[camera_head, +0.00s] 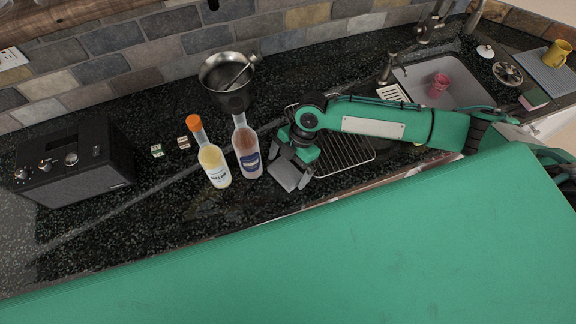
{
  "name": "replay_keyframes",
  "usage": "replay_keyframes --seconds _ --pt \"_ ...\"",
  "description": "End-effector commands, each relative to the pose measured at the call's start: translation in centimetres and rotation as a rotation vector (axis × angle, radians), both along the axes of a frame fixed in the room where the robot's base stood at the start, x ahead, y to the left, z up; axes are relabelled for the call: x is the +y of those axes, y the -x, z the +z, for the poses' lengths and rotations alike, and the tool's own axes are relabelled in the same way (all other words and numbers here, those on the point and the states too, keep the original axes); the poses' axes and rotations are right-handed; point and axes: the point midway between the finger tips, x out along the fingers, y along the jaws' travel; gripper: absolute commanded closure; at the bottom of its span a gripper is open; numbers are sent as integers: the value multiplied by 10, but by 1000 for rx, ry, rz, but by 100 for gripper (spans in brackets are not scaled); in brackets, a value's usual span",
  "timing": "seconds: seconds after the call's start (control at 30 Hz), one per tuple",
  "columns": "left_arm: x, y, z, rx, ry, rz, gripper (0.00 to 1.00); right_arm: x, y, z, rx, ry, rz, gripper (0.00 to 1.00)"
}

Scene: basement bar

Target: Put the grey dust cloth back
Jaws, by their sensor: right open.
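My right gripper (288,183) comes in from the right and points down over the dark counter, just right of two bottles. Its fingers are apart. A flat grey piece that looks like the grey dust cloth (285,173) shows between and under the fingers. The gripper hides part of it, and I cannot tell whether the fingers touch it. My left gripper is not in view.
Two bottles, one orange-capped (214,168) and one with a blue label (247,155), stand close left of the gripper. A wire rack (345,155) lies to its right. A metal bucket (228,80) stands behind, a black radio (75,160) at left and a sink (465,90) at right.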

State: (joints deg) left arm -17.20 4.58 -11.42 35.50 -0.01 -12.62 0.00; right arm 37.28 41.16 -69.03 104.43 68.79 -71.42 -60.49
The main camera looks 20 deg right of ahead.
Motion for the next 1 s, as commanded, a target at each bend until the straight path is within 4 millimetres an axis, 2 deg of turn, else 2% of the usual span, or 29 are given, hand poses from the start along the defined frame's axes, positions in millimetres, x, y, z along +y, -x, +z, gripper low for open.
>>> replay_keyframes --seconds 0.17,0.3,0.53,0.7,1.0 --pt "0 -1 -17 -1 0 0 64 -12 -6 24 -5 0 -1 0" --pt "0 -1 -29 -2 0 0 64 -22 -11 53 -6 1 0 0" --pt "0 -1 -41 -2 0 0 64 -36 -17 91 -4 1 0 0" --pt "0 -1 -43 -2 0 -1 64 -40 -18 104 -1 1 0 0" --pt "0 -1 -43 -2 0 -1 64 -40 -18 106 0 1 0 0"
